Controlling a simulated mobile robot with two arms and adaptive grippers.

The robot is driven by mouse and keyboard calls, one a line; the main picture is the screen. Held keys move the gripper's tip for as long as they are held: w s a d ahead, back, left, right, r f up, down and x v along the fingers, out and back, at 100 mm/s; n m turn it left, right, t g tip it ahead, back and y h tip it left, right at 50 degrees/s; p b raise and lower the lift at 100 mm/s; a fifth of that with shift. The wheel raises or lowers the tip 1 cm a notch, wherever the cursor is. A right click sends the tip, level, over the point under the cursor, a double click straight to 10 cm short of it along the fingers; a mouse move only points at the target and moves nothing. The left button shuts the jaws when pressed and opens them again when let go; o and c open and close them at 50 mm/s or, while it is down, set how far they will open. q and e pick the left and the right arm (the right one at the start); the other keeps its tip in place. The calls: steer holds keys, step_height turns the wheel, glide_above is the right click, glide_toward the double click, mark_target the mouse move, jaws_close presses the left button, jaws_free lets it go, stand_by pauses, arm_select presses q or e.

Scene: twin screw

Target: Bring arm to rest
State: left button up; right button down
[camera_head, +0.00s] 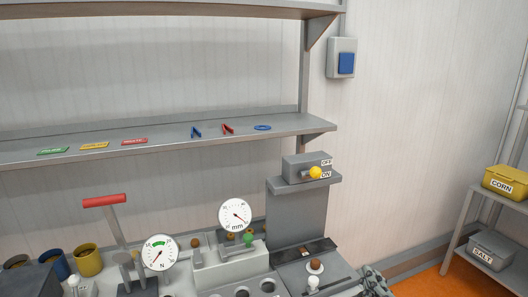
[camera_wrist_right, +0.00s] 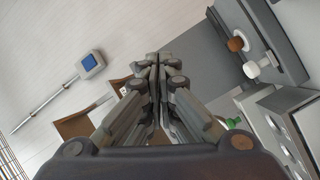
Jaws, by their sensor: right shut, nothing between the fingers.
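My right gripper (camera_head: 374,279) shows at the bottom edge of the head view, right of the grey machine (camera_head: 300,215), partly cut off. In the right wrist view my right gripper (camera_wrist_right: 158,60) points away from the camera with its fingers together and nothing between them. The grey machine's panel, with a brown knob (camera_wrist_right: 236,44) and a white knob (camera_wrist_right: 252,69), lies to the right in that view, apart from the fingers. My left gripper does not show in either view.
Two dial gauges (camera_head: 235,214) and a red-handled lever (camera_head: 105,201) stand on the bench. A yellow-knobbed switch (camera_head: 315,172) sits atop the machine. A shelf (camera_head: 270,129) runs above. A rack (camera_head: 480,205) at right holds a yellow CORN box (camera_head: 506,182) and a grey SALT box (camera_head: 491,250).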

steer(key=s+f+m+g, duration=0.5)
steer(key=s+f, duration=0.3)
steer(key=f, duration=0.3)
steer(key=s+a+f+m+g+y, duration=0.1)
steer(key=s+a+f+g, duration=0.2)
steer(key=s, duration=0.4)
steer(key=s+f+m+g, duration=0.2)
steer(key=s+f+g, duration=0.15)
steer(key=s, duration=0.35)
steer(key=s+a+f+m+g+y, duration=0.1)
steer(key=s+a+f+g, duration=0.1)
steer(key=s+f, duration=0.35)
step_height(320, 180, down, 25)
steer(key=s+g, duration=0.2)
steer(key=s, duration=0.1)
steer(key=s+d+f, duration=0.1)
steer(key=s+f, duration=0.7)
steer(key=s+d+f+b, duration=0.1)
steer(key=s+d+f, duration=0.1)
steer(key=s+f, duration=0.6)
steer(key=shift+s+d+f+n+g, duration=0.25)
steer(key=shift+f+n+g, duration=0.1)
steer(key=shift+f, duration=0.15)
